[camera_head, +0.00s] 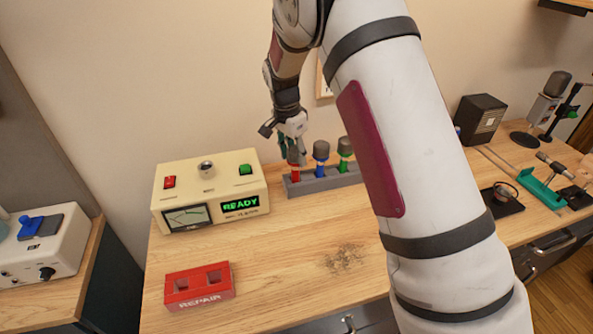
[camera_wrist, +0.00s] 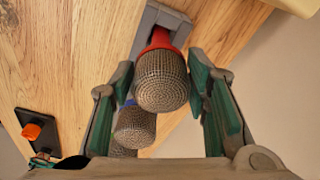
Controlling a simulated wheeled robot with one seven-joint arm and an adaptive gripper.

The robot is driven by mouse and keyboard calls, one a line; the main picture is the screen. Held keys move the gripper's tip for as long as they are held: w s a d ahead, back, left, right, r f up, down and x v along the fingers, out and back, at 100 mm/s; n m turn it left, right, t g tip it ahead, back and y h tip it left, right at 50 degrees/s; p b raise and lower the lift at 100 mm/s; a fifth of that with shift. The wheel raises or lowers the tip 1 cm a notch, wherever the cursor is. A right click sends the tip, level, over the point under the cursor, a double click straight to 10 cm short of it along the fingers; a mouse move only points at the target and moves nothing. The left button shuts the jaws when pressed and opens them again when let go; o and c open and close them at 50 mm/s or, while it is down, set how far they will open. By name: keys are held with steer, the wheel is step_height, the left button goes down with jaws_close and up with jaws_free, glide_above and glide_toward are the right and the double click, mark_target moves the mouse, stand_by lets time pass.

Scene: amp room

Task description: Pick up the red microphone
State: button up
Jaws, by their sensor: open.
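The red microphone (camera_head: 294,173) stands at the left end of a grey rack (camera_head: 335,181) on the wooden table. In the wrist view its grey mesh head and red collar (camera_wrist: 161,78) show between the fingers of my gripper (camera_wrist: 160,70). The fingers are open, one on each side of the head. I cannot tell if either finger touches it. In the head view my gripper (camera_head: 292,150) is at the top of the red microphone and partly hides it. A blue microphone (camera_head: 320,153) and a green microphone (camera_head: 344,149) stand in the same rack to the right.
A cream meter box (camera_head: 212,190) reading READY stands left of the rack. A red REPAIR block (camera_head: 199,286) with two openings lies near the front. My arm hides part of the table. A black speaker box (camera_head: 479,119) is at the right. The table's front middle is clear.

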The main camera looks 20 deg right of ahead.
mark_target(297, 168)
steer(key=shift+w+d+f+p, duration=0.1)
steer(key=shift+f+p, duration=0.15)
steer(key=shift+f, duration=0.75)
steer(key=shift+d+f+p, duration=0.15)
steer(key=shift+f+p, duration=0.1)
steer(key=shift+f, duration=0.7)
steer(key=shift+w+d+f+p, duration=0.1)
steer(key=shift+f+p, duration=0.15)
steer(key=shift+f, duration=0.75)
jaws_close()
